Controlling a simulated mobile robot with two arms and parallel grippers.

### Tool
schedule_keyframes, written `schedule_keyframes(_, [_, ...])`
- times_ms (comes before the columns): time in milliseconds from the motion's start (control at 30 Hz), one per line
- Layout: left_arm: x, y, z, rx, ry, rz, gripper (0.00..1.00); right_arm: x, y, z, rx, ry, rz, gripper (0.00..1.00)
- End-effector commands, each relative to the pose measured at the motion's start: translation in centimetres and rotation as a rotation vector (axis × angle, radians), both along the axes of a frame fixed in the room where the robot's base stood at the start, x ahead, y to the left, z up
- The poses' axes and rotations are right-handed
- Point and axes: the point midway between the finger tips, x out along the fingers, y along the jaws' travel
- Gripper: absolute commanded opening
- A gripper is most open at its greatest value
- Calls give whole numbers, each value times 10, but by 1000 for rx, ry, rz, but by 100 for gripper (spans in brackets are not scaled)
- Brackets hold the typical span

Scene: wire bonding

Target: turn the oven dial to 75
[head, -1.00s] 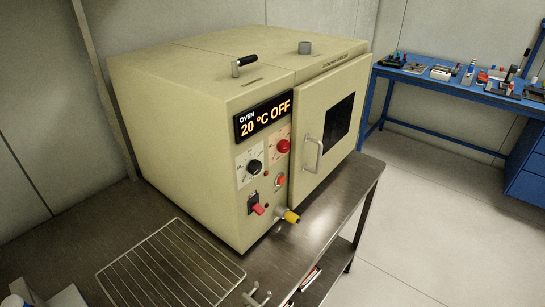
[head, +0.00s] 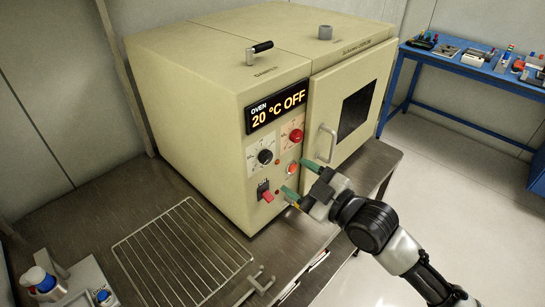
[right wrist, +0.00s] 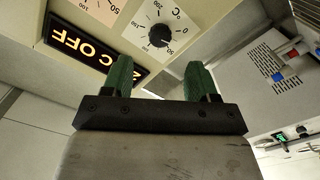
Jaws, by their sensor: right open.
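The cream oven (head: 200,80) stands on a dark metal table, its display (head: 277,108) reading 20 °C OFF. The black dial (head: 265,156), with a °C scale, is on the front panel below the display. It also shows upside down in the right wrist view (right wrist: 160,34); its exact setting is too small to tell. A red dial (head: 296,135) sits up and right of it. My right gripper (head: 298,178) is open and empty in front of the panel, right of and below the black dial, apart from it. Its green fingertips (right wrist: 158,68) point toward the panel. My left gripper is out of view.
A red switch (head: 266,192) and a red button (head: 292,168) are near the right gripper. The door handle (head: 326,143) sticks out to the right. A wire rack (head: 183,250) lies on the table in front. A blue bench (head: 470,68) is at far right.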

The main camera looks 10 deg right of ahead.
Motion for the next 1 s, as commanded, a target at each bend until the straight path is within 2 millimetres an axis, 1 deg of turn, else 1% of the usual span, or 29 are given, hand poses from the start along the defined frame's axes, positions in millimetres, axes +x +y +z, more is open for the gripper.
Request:
schedule_keyframes(33, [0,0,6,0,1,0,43,10,6,4,5,0,-3,59])
schedule_keyframes(200, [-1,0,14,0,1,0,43,37,24,3,4,1,-2,59])
schedule_keyframes(400, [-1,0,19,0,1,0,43,59,39,2,4,2,-2,59])
schedule_keyframes(533, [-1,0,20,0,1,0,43,65,43,0,1,2,-1,59])
schedule_keyframes(800, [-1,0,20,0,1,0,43,67,44,0,0,3,-2,59])
schedule_keyframes(833, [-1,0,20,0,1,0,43,67,44,0,0,3,-2,57])
schedule_keyframes(1000, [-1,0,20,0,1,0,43,67,44,-1,0,3,-2,31])
